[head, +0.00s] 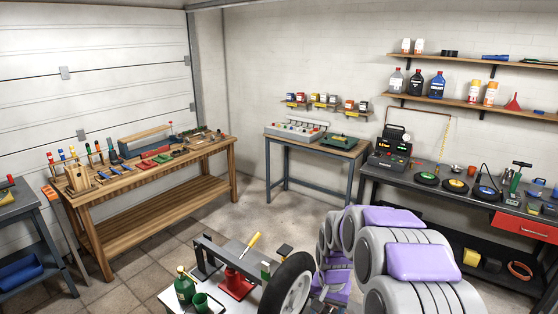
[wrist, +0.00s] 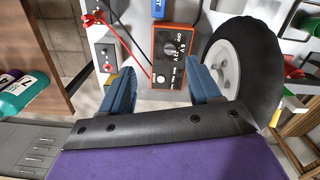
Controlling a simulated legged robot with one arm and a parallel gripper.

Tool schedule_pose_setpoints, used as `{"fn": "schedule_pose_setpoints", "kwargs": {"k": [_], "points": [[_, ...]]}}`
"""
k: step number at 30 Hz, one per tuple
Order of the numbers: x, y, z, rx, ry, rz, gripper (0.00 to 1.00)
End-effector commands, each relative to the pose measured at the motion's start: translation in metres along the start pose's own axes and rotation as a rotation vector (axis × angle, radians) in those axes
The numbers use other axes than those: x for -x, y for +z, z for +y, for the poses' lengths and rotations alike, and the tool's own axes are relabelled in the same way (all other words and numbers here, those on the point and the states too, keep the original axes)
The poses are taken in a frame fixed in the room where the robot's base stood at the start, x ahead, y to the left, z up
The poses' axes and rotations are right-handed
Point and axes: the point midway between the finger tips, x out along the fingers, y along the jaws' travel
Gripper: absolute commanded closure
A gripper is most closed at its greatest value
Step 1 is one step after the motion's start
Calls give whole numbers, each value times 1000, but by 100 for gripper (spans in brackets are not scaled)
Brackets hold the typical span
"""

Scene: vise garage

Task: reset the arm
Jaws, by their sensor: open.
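The charger (wrist: 181,72) is an orange box with a black face in the wrist view, at the top centre. Its dial (wrist: 169,53) is a dark round knob beside the OFF, 6V and 12V marks. A pale round button sits below the dial. My gripper (wrist: 154,68) is open, with one blue finger to the left of the charger and the other by its right edge. The charger shows between the fingers; whether they touch it I cannot tell. In the head view I cannot make out the charger; my arm and a tire cover that area.
A black tire (wrist: 240,62) with a grey hub stands close to my right finger. Red and black cables run left of the charger to a grey box (wrist: 103,50). In the head view, a low white table (head: 176,296) holds a green bottle (head: 185,286) and a red jack (head: 236,283).

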Motion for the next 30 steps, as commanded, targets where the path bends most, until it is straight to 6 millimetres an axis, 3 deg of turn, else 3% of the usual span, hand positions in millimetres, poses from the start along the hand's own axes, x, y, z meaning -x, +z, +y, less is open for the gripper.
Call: {"fn": "schedule_pose_setpoints", "kwargs": {"k": [6, 15, 22, 30], "points": [[42, 58, 20, 86, 5, -17, 38], [78, 146, 56, 196, 19, -48, 38], [90, 216, 87, 270, 31, -73, 38], [88, 292, 120, 339, 39, -105, 38]]}}
